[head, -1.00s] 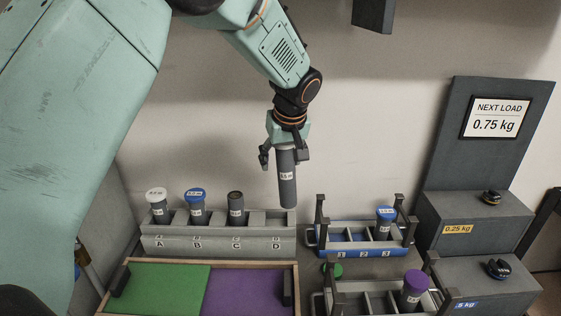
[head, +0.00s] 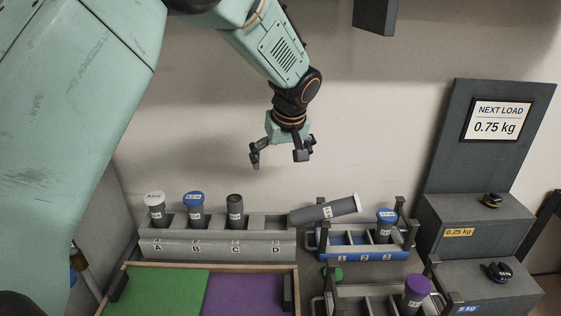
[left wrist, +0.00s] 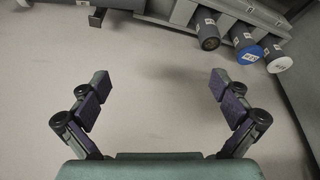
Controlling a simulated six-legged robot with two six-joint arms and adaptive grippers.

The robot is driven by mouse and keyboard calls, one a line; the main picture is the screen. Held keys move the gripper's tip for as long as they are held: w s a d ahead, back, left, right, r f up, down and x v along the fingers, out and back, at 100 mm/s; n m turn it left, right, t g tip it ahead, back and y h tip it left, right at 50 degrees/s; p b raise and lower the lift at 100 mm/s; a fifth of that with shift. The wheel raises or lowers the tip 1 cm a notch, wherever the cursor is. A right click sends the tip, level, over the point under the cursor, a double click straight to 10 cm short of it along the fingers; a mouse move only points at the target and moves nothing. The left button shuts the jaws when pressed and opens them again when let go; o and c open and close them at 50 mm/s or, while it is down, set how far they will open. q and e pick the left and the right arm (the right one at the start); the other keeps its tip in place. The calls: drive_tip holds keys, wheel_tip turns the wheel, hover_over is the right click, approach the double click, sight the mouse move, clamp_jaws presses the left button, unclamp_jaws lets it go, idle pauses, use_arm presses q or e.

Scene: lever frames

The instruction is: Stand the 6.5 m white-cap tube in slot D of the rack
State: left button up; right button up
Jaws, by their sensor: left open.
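The white-cap tube (head: 325,211) is grey with a label and lies tilted, nearly flat. Its lower end is at slot D of the rack (head: 217,247), and its white-capped end points right and up, over the blue carrier. It is not upright in the slot. My left gripper (head: 280,157) is open and empty, above and left of the tube, apart from it. In the left wrist view its two fingers (left wrist: 164,92) are spread with nothing between them. My right gripper is not in view.
Slots A, B and C hold a white-cap tube (head: 155,208), a blue-cap tube (head: 195,208) and a dark-topped tube (head: 235,210). The blue carrier (head: 345,252) stands right of the rack. A green and purple tray (head: 205,265) lies in front. The wall is behind.

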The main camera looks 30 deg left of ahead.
use_arm(q)
drive_tip(key=v, duration=1.1)
drive_tip(key=shift+s+d+r, duration=0.25)
drive_tip(key=shift+d, duration=0.05)
drive_tip(key=x, duration=1.5)
drive_tip(key=shift+w+a+f, duration=0.2)
drive_tip(key=shift+a+f, duration=0.05)
drive_tip(key=shift+r, duration=0.15)
